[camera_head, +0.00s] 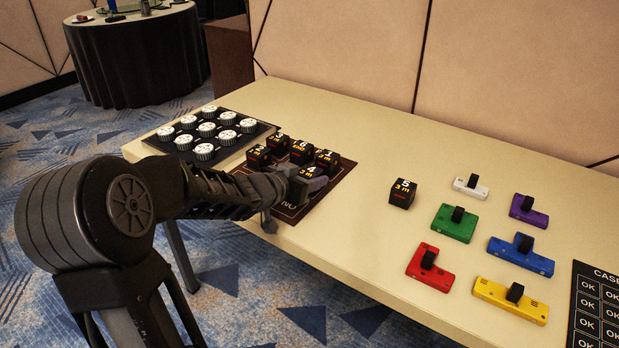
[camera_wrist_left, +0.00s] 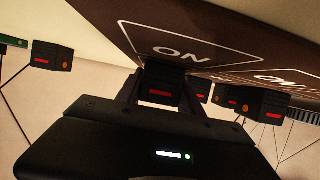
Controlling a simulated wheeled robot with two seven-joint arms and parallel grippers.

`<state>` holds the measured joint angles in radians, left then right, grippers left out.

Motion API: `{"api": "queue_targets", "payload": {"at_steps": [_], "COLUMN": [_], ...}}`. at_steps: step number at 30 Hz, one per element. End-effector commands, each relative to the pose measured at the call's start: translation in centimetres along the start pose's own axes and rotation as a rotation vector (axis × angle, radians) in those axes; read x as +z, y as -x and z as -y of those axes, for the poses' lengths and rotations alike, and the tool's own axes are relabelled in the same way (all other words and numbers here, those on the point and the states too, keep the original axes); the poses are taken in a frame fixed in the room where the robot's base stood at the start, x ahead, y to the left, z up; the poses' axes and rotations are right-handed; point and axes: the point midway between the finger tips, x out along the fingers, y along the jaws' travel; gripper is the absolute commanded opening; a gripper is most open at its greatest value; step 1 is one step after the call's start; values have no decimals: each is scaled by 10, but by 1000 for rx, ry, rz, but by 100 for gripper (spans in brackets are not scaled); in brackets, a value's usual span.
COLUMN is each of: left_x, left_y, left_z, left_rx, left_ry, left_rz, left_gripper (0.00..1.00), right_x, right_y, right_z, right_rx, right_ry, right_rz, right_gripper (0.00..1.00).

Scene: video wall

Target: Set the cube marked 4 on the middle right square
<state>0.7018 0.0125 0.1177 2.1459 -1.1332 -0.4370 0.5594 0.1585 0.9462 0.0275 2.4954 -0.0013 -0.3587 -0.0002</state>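The black cube marked 4 (camera_head: 308,172) is at the front part of the brown board (camera_head: 345,176), with its number facing up. My left gripper (camera_head: 297,188) reaches in from the left with its fingers on either side of this cube. In the left wrist view, a black cube with a red mark (camera_wrist_left: 160,88) sits between the fingers, which appear closed on it. I cannot tell whether it touches the board. The arm and cubes hide most squares; a square with lettering shows at the board's front corner. My right gripper is out of view.
Several other numbered black cubes, including the 6 (camera_head: 302,150) and the 1 (camera_head: 327,160), crowd close behind the gripper. Cube 5 (camera_head: 403,193) stands apart on the table (camera_head: 385,245). White knobs on a panel (camera_head: 243,152) are left; coloured blocks are right.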

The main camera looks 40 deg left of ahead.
Motion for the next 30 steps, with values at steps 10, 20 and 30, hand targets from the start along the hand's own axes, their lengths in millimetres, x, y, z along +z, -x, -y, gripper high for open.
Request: {"api": "queue_targets", "payload": {"at_steps": [10,20,30], "left_x": [0,-5,-9], "left_y": [0,8,71], "left_z": [0,0,1], "left_rx": [0,-1,-3], "left_ry": [0,1,0], "left_rz": [0,0,-1], "left_gripper": [65,65,65], "right_x": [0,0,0], "right_y": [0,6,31], "right_z": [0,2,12], "right_rx": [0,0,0], "right_ry": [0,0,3], "right_rz": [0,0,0], "right_gripper": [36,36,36]}}
